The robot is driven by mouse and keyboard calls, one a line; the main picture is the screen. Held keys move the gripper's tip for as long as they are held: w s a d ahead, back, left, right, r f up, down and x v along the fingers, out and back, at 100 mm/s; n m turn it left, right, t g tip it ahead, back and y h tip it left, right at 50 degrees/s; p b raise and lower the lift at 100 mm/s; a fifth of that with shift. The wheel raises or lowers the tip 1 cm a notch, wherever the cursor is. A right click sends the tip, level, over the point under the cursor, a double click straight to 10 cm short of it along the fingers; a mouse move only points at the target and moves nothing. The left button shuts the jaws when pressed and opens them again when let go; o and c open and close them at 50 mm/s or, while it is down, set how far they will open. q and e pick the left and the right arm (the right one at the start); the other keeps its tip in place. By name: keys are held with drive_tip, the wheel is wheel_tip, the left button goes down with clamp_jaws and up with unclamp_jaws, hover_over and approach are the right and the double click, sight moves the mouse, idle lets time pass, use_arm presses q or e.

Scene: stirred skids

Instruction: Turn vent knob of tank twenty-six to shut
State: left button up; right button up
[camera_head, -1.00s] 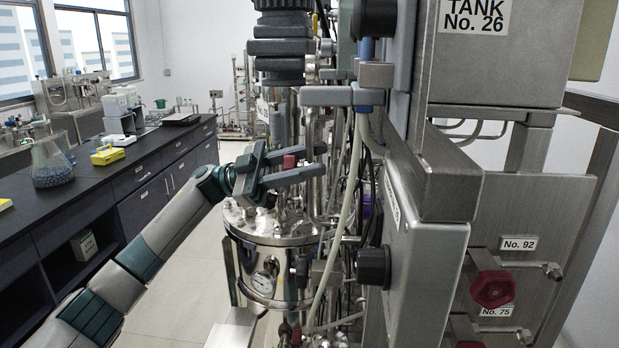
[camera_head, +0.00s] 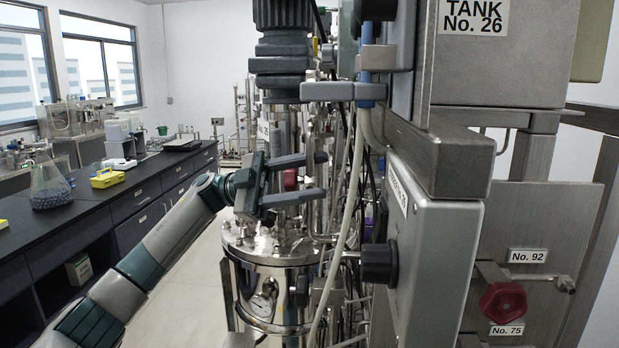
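A sign reading "TANK No. 26" (camera_head: 474,16) is on a steel box at the top right. A black knob (camera_head: 378,263) sticks out from the left face of a grey box (camera_head: 440,265) below it; that box's label is too oblique to read fully. Another dark knob-like part (camera_head: 376,9) is cut by the top edge. No vent wording is legible, and I cannot tell either knob's setting. My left gripper (camera_head: 322,176) is open, its fingers pointing right, left of and above the black knob and apart from it. A red part shows between its fingers. My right gripper is not in view.
Hoses and pipes crowd the space before the grey box. A red handwheel (camera_head: 503,302) is at lower right, near labels No. 92 and No. 75. A dark bench (camera_head: 80,205) runs along the left; floor shows between.

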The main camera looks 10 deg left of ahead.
use_arm(q)
drive_tip(key=shift+a+f, duration=0.1)
drive_tip(key=shift+a, duration=0.05)
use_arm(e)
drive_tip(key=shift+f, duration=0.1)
use_arm(q)
drive_tip(key=shift+w+a+f+b, duration=0.2)
drive_tip(key=shift+a+b, duration=0.2)
drive_tip(key=shift+a, duration=0.15)
drive_tip(key=b+v, duration=0.5)
drive_tip(key=v, duration=1.1)
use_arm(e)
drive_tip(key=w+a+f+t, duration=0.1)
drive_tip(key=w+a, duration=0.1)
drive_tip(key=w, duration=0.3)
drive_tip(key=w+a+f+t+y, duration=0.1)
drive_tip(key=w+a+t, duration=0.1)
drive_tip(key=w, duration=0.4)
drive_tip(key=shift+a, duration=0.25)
use_arm(q)
drive_tip(key=shift+r, duration=0.1)
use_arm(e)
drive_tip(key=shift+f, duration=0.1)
